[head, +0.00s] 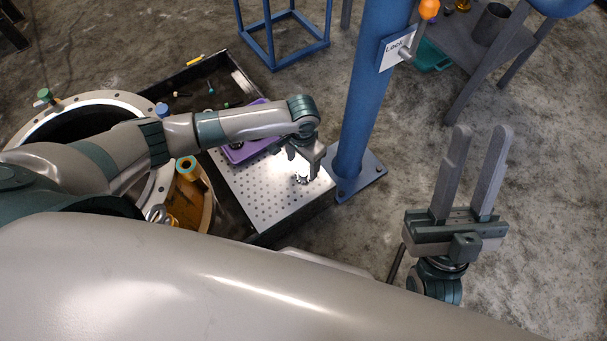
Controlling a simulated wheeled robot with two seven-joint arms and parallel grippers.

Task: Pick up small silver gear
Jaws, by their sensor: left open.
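The small silver gear (301,179) lies on the perforated metal plate (262,205), near the plate's right side. My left gripper (308,174) points down right over the gear, with its fingers open. The gripper hides part of the gear, and I cannot tell whether a finger touches it. My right gripper (480,135) is at the right over the bare floor, its two long fingers wide apart and empty.
A blue post (365,100) stands close to the plate's right edge. A large round housing (110,99) is at the left. Concrete floor is free at the right.

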